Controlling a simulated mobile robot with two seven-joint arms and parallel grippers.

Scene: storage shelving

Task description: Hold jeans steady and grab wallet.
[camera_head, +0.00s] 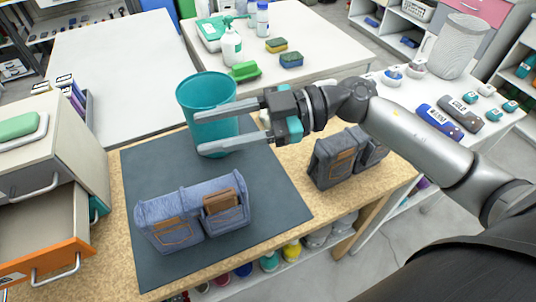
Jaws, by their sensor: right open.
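Light blue jeans (188,198) stand folded on a dark mat (180,268), their back pockets facing the front. A brown wallet (219,201) sits in the right pocket, its upper part sticking out. My right gripper (205,136) reaches in from the right with its fingers apart and empty. It is above and behind the jeans and wallet, in front of the teal bin in the picture. I cannot tell whether it touches the bin. My left gripper is not in view.
A teal bin (195,99) stands at the back of the mat. Darker jeans (334,163) stand at the right of the table. An open drawer (48,228) juts out at the left. The mat's right front part is clear.

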